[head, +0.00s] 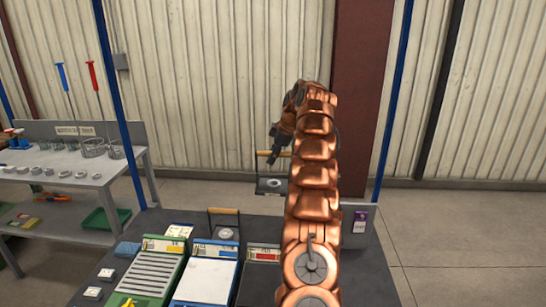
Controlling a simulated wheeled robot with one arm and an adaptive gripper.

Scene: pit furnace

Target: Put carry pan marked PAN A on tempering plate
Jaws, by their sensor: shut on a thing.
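My gripper (274,156) is shut on the wooden handle of a dark carry pan (272,187), which hangs above the far side of the dark table. A small round grey piece lies in the pan. A second carry pan (223,234), with a wooden handle and a round piece, stands on the table to the left. The pans' markings are too small to read. Three labelled stations stand in front: a green-edged slatted one (152,273), a blue-edged one with a pale flat plate (206,281), and a red-labelled one (263,254) partly behind my arm. I cannot tell which is the tempering plate.
Blue posts (119,105) rise at both sides of the dark table. A grey bench (65,175) at left holds baskets, rings and rods, with a green bin (106,218) below. A grey box (356,226) stands right of my arm. The floor at right is clear.

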